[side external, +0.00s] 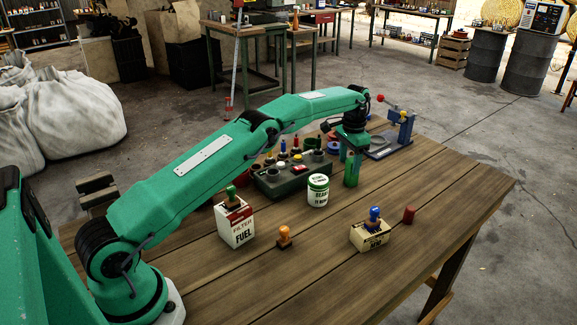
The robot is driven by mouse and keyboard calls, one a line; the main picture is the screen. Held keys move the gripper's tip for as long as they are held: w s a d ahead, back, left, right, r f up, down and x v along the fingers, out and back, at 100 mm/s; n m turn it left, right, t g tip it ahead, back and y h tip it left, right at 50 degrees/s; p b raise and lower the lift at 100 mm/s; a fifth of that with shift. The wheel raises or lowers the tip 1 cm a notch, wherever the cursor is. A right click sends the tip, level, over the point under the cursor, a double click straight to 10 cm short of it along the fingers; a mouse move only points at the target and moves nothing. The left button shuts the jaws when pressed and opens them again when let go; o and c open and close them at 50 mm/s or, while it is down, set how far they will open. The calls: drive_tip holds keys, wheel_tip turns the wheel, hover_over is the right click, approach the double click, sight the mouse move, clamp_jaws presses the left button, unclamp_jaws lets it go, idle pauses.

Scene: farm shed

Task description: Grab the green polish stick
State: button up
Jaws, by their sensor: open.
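The white jar (318,193) stands close left of my gripper, with a dark tray (286,182) behind it. A clamp-like fixture (391,140) is behind right. A fuel filter box (236,228), an orange stamp (285,239), a yellowish box (369,238) and a red cylinder (409,215) stand in front. The table's right side is clear.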

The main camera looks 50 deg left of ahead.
sight(346, 185)
drive_tip(key=shift+a+f, duration=0.1)
drive_tip(key=shift+f, duration=2.45)
drive_tip(key=c, duration=1.1)
